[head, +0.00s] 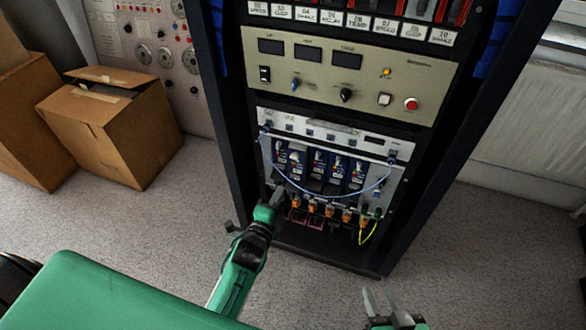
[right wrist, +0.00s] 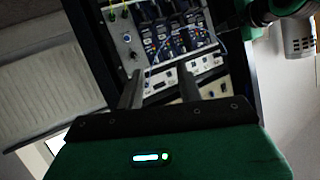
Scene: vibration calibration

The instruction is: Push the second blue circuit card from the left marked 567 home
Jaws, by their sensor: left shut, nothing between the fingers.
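Several blue circuit cards stand side by side in a card cage (head: 262,150) low in the rack. The second blue card from the left (head: 297,160) is among them; its marking is too small to read. Blue cards (right wrist: 163,48) also show in the right wrist view. My left gripper (head: 277,197) is shut and empty, at the lower left of the cage, just below the leftmost cards; I cannot tell whether it touches anything. My right gripper (head: 382,300) is open and empty, low in front of the rack; its two fingers (right wrist: 159,90) stand apart in the right wrist view.
A blue cable (head: 318,194) hangs in a loop across the cards. Orange plugs (head: 312,208) and a yellow-green cable (head: 368,236) sit below them. A panel with knobs and a red button (head: 411,104) is above. Cardboard boxes (head: 118,120) stand at left.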

